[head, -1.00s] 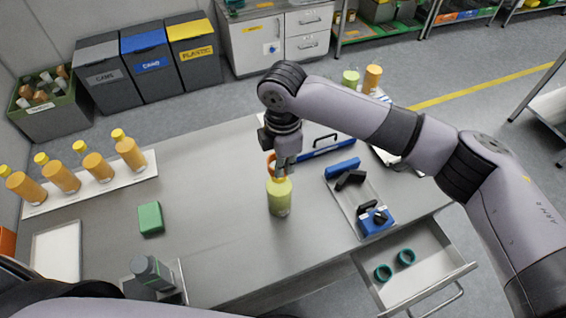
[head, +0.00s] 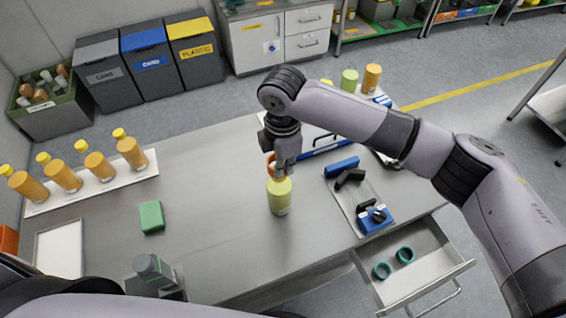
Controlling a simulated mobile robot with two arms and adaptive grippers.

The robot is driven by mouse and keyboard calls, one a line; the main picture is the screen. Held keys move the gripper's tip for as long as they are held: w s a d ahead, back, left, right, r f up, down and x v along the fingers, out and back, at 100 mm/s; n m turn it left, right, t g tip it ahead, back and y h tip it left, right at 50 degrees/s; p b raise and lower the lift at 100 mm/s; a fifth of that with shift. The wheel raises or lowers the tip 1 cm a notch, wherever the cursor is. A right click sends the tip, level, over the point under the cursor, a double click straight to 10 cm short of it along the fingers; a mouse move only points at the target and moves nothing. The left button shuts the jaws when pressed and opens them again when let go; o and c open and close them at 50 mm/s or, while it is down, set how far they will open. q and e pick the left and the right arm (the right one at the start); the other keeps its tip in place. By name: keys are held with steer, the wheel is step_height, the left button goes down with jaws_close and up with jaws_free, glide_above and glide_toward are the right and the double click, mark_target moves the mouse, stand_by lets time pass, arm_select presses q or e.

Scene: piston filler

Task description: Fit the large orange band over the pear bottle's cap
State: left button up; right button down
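The pear bottle (head: 279,197), yellow-green, stands upright near the middle of the table. My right gripper (head: 283,168) points down directly above it, at the height of its cap, and hides most of the cap. The large orange band (head: 270,165) shows at the left side of the gripper fingers, which appear shut on it. I cannot tell whether the band is around the cap or just above it. My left gripper is not in view.
A green block (head: 151,216) lies left of the bottle. Orange bottles with yellow caps stand on a white tray (head: 110,186) at the left. A tray with blue and black parts (head: 374,219) lies to the right.

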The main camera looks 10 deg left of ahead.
steer(key=shift+f+b, duration=0.6)
steer(key=shift+f, duration=1)
stand_by(0.6)
steer(key=shift+s+d+f, duration=0.1)
steer(key=shift+s+f, duration=0.1)
steer(key=shift+f, duration=0.25)
steer(key=c, duration=1.8)
jaws_free()
steer(key=shift+s, duration=0.1)
steer(key=shift+c, duration=0.2)
steer(key=shift+o, duration=0.6)
steer(key=shift+w+f, duration=0.1)
steer(key=shift+w, duration=0.15)
steer(key=shift+r, duration=0.2)
steer(key=shift+r+p, duration=2.15)
steer(key=shift+r, duration=2.4)
